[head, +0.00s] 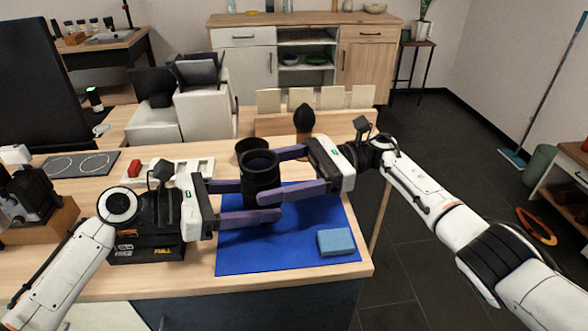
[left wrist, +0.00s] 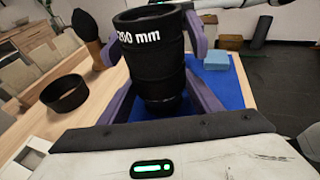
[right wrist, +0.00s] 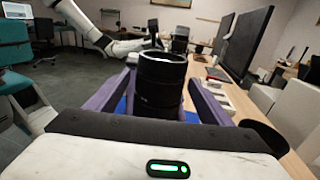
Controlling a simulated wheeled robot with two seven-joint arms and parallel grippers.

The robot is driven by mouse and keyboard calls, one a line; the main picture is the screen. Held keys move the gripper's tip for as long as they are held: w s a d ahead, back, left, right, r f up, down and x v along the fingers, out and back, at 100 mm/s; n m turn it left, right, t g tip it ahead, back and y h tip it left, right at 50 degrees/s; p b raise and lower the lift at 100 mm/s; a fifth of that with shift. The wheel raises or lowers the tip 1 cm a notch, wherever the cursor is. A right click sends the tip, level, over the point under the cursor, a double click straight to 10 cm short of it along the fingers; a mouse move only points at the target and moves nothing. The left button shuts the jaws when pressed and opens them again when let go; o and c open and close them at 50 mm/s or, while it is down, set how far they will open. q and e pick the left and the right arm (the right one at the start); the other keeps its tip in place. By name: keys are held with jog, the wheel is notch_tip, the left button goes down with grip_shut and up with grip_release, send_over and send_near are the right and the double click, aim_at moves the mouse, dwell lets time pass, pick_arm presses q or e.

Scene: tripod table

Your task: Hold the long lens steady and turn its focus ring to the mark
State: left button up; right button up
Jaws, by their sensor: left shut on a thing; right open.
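The long lens (head: 262,182) is a black upright cylinder over the blue mat (head: 240,258). In the left wrist view the lens (left wrist: 158,62) shows white "200 mm" lettering, its start partly covered by a finger. My left gripper (head: 263,203) is shut on the lower part of the lens from the left. My right gripper (head: 271,174) is open, with its purple fingers on either side of the upper part, coming from the right. In the right wrist view the lens (right wrist: 161,82) stands between these fingers. I cannot make out the focus mark.
A black open ring (head: 249,147) stands behind the lens. A dark bulb-shaped tool (head: 303,120) stands upright further back. A folded blue cloth (head: 336,242) lies on the mat's right front. A white tray with a red item (head: 134,168) is at left. The mat's front is clear.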

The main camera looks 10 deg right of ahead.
jog(key=v, duration=0.7)
pick_arm(q)
jog(key=o, duration=0.9)
jog(key=shift+c, duration=0.2)
